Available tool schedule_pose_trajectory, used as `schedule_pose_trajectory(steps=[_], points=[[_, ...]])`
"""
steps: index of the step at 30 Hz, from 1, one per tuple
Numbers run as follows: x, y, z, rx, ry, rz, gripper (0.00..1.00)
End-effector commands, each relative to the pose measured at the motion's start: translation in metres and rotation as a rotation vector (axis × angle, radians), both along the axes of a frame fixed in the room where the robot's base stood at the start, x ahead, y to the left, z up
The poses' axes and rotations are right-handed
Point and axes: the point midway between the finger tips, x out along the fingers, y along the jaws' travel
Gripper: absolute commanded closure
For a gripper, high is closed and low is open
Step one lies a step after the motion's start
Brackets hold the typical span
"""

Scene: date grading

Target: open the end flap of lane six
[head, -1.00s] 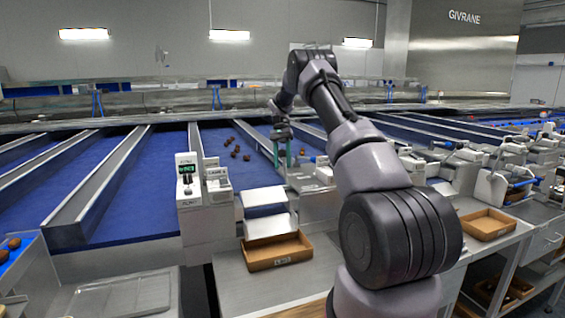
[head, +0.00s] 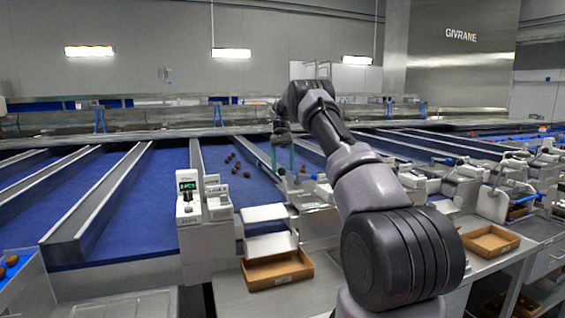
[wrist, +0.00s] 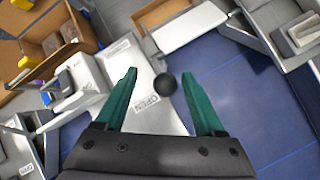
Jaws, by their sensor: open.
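My gripper (head: 282,165) is open and empty, above the front end of a lane right of the white display unit. In the wrist view its two green fingers (wrist: 166,88) stand wide apart. A round black knob (wrist: 166,84) shows between the fingertips, apart from both. It overlaps the edge of a pale panel lettered "OPEN" (wrist: 146,112). I cannot tell the knob's distance from the fingers, and its mount is hidden. A white end plate (wrist: 188,27) lies beyond it; sloping plates (head: 270,243) show in the head view. No lane number is readable.
Blue lane beds (head: 100,205) run between metal dividers, with several dates (head: 236,165) on one. A display unit (head: 188,198) stands left of my arm. Cardboard trays (head: 277,281) (head: 488,254) sit on the counter. Lane-end machines (head: 495,200) crowd the right.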

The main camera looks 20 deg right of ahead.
Motion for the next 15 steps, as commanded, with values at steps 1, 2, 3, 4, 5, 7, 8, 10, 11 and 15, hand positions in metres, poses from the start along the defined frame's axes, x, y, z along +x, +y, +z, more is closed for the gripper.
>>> schedule_pose_trajectory(steps=[1, 2, 3, 4, 5, 7, 8, 10, 11, 15], points=[[0.003, -0.002, 0.003, -0.002, 0.002, 0.001, 0.29], [0.004, -0.002, 0.006, -0.001, 0.002, 0.002, 0.29], [0.006, -0.003, 0.008, 0.000, 0.003, 0.002, 0.29], [0.007, -0.003, 0.010, -0.003, 0.002, 0.002, 0.29], [0.008, -0.003, 0.011, -0.001, 0.002, 0.001, 0.29], [0.010, -0.003, 0.015, -0.001, 0.001, 0.001, 0.29], [0.010, -0.004, 0.016, -0.002, 0.001, -0.001, 0.29], [0.012, -0.004, 0.017, 0.001, -0.001, -0.001, 0.29], [0.012, -0.003, 0.018, 0.000, 0.000, -0.001, 0.29], [0.012, -0.004, 0.018, 0.000, -0.001, -0.001, 0.29]])
